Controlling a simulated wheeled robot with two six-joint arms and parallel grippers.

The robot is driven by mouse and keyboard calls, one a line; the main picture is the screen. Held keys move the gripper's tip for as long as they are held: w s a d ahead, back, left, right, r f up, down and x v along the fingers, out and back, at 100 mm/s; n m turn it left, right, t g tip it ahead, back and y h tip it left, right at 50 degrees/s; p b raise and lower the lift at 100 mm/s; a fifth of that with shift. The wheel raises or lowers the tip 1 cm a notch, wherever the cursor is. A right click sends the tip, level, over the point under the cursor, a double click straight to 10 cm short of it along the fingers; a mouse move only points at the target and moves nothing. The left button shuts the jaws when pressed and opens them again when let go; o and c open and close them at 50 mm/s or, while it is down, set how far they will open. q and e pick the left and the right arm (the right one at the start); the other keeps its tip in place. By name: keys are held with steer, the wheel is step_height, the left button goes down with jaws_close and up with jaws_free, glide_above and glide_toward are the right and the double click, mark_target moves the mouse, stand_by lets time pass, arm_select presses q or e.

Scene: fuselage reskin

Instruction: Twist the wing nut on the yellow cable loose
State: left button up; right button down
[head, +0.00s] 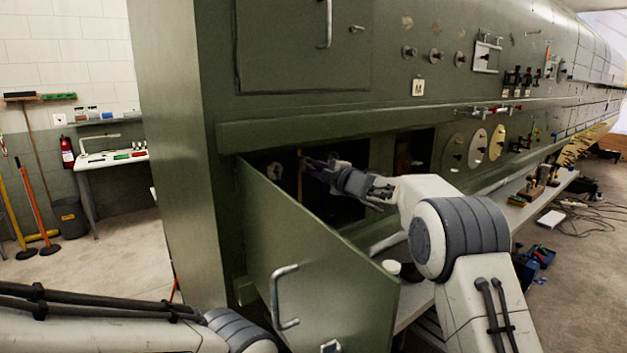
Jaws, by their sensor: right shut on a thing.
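The yellow cable (300,177) runs upright inside the dark open bay in the green fuselage side. My right gripper (308,163) reaches into the bay from the right, with its fingertips at the upper part of the cable. It is shut on the wing nut, which is too small and too covered by the fingers to make out. My left arm shows at the bottom left, but its gripper is out of view.
A green hatch door (310,265) with a metal handle (283,300) stands open in front of the bay, below my right forearm. A long shelf (520,212) with tools runs along the fuselage at the right. A white bench (112,157) stands by the left wall.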

steer(key=n+b, duration=0.3)
steer(key=n, duration=0.1)
steer(key=shift+a+f+n, duration=0.1)
steer(key=shift+n, duration=0.2)
steer(key=shift+n+b, duration=1.1)
steer(key=shift+n, duration=0.6)
steer(key=c, duration=0.8)
jaws_free()
steer(key=shift+s, duration=0.1)
